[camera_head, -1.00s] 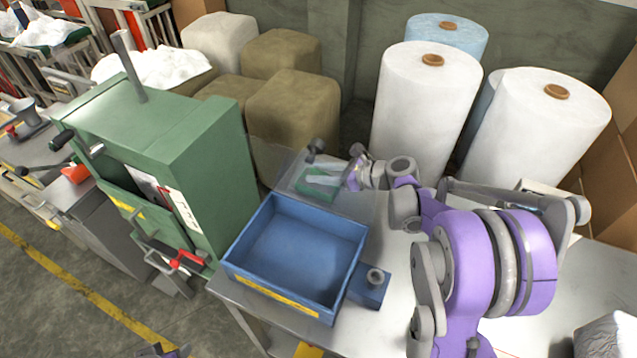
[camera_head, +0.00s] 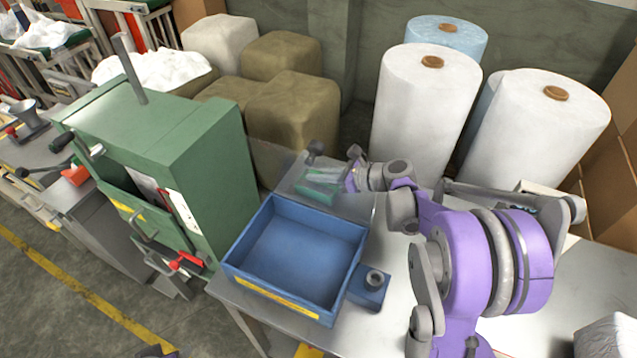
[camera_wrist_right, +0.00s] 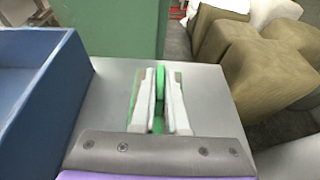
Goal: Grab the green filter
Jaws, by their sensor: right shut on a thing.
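The green filter (camera_head: 316,192) is a small, flat green piece at the back of the metal table, behind the blue tray. My right gripper (camera_head: 325,177) reaches it from the right and is shut on it. In the right wrist view, a green strip of the filter (camera_wrist_right: 160,82) shows between the two pale fingers of my right gripper (camera_wrist_right: 160,100). The fingers hide much of it, and I cannot tell whether it is clear of the table. A small dark and purple part at the bottom edge of the head view may belong to my left arm; its jaws cannot be made out.
A blue tray (camera_head: 232,262), empty, stands in front of the filter. A small blue block with a ring (camera_head: 372,287) stands beside it. A green machine (camera_head: 190,150) is at the left. Wrapped bales (camera_head: 290,120) and white rolls (camera_head: 425,115) stand behind the table.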

